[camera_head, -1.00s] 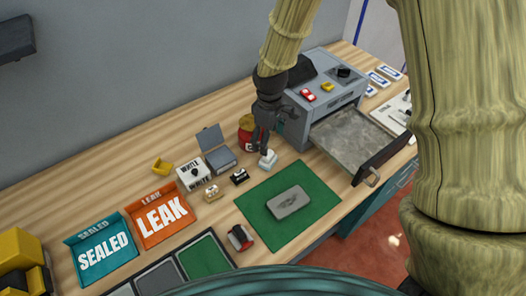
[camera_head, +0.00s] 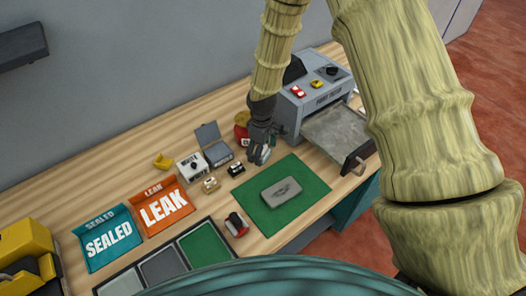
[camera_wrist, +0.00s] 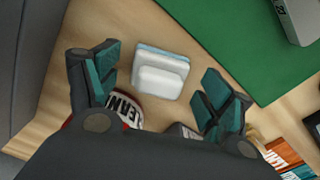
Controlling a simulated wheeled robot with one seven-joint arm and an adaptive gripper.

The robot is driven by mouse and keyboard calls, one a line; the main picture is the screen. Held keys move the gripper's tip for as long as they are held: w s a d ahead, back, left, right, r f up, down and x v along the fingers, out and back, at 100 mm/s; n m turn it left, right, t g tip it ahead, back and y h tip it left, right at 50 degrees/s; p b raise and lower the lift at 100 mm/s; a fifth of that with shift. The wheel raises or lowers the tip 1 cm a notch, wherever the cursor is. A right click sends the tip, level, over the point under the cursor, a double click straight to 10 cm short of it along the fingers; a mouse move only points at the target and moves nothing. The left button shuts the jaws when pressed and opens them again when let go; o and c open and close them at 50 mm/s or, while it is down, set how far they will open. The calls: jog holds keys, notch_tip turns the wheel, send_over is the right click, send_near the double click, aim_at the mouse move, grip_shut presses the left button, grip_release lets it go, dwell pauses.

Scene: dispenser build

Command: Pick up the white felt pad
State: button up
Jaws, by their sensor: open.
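The white felt pad (camera_wrist: 162,74) is a small white block with a raised step and a pale blue edge. It lies on the wooden bench beside the green mat. In the wrist view it sits between the two spread, teal-padded fingers of my gripper (camera_wrist: 160,76), with a gap on both sides. In the head view my gripper (camera_head: 258,151) points down at the pad (camera_head: 265,154) and partly hides it. The gripper is open and holds nothing.
The green mat (camera_head: 304,172) bears a grey block (camera_head: 282,192). A grey machine (camera_head: 318,98) with an open drawer (camera_head: 335,130) stands right. Near the gripper are a red jar (camera_head: 241,122), a small black item (camera_head: 236,169) and an open grey box (camera_head: 217,153). SEALED (camera_head: 85,262) and LEAK (camera_head: 150,233) trays lie left.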

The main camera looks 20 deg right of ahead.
jog(key=shift+w+f, duration=0.3)
jog(key=shift+f, duration=0.3)
jog(key=shift+s+r, duration=0.2)
jog(key=shift+s, duration=0.05)
jog(key=shift+w+f, duration=0.15)
jog(key=c, duration=1.2)
jog(key=shift+o, duration=0.2)
jog(key=shift+r, duration=0.2)
jog(key=shift+r+b, duration=0.75)
jog(key=shift+r, duration=0.6)
jog(key=s+a+b, duration=0.1)
jog(key=s, duration=0.4)
jog(key=s+a+r+b, duration=0.1)
jog(key=s, duration=0.4)
jog(key=s+a+r+b, duration=0.1)
jog(key=s+b, duration=0.1)
jog(key=s, duration=0.4)
